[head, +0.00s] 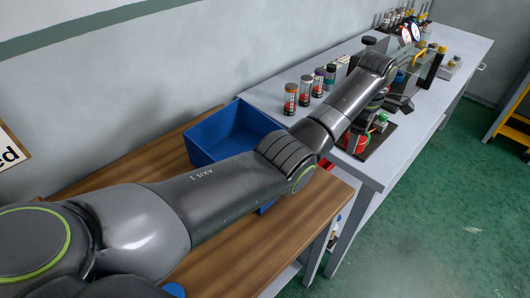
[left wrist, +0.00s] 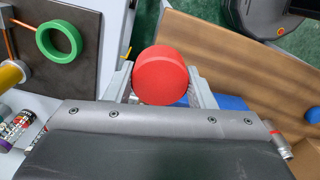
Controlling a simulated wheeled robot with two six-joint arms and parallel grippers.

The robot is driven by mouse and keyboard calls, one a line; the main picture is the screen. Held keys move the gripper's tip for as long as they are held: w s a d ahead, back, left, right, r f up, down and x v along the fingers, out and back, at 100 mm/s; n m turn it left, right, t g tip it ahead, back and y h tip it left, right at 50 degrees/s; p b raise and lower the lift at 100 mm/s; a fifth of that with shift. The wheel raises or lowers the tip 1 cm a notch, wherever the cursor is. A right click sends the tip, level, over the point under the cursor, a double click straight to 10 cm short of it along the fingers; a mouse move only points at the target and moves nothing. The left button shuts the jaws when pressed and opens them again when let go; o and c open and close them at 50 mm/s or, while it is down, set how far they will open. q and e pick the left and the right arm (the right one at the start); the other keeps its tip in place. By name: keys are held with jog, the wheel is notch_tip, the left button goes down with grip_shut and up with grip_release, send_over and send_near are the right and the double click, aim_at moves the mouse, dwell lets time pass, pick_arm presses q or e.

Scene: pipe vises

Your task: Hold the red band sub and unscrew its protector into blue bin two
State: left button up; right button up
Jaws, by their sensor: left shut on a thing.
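My left gripper (left wrist: 160,80) is shut on a red round cap-like part (left wrist: 160,72), with a finger on either side of it. The red face points at the left wrist camera and hides whatever lies behind it. In the head view a red part (head: 356,143) shows below my left wrist, near the grey bench's near end; the fingers there are mostly hidden by my arm. A blue bin (head: 205,146) stands on the wooden table beside the bench. I cannot read any bin number. My right gripper is not in view.
Several small banded jars (head: 290,98) stand along the wall side of the grey bench (head: 262,98). A dark plate (left wrist: 75,80) carries a green ring (left wrist: 58,40) beside my gripper. Gauges and tools crowd the bench's far end. The wooden table (head: 225,262) is partly clear.

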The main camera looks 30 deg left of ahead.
pick_arm(q)
jog(key=s+a+f+m+p, duration=0.2)
jog(key=s+a+m+p, duration=0.25)
jog(key=a, duration=0.75)
jog(key=s+a+f+m+p, duration=0.2)
jog(key=s+a+m+p, duration=0.3)
jog(key=a, duration=0.6)
jog(key=shift+m, duration=0.25)
jog(key=f, duration=0.2)
jog(key=s+f, duration=0.1)
jog(key=f, duration=0.2)
jog(key=shift+a+f, duration=0.2)
jog(key=shift+f, duration=2.15)
jog(key=shift+f, duration=0.1)
jog(key=o, duration=1.1)
jog(key=shift+r+p, duration=0.3)
jog(key=shift+r, duration=5.85)
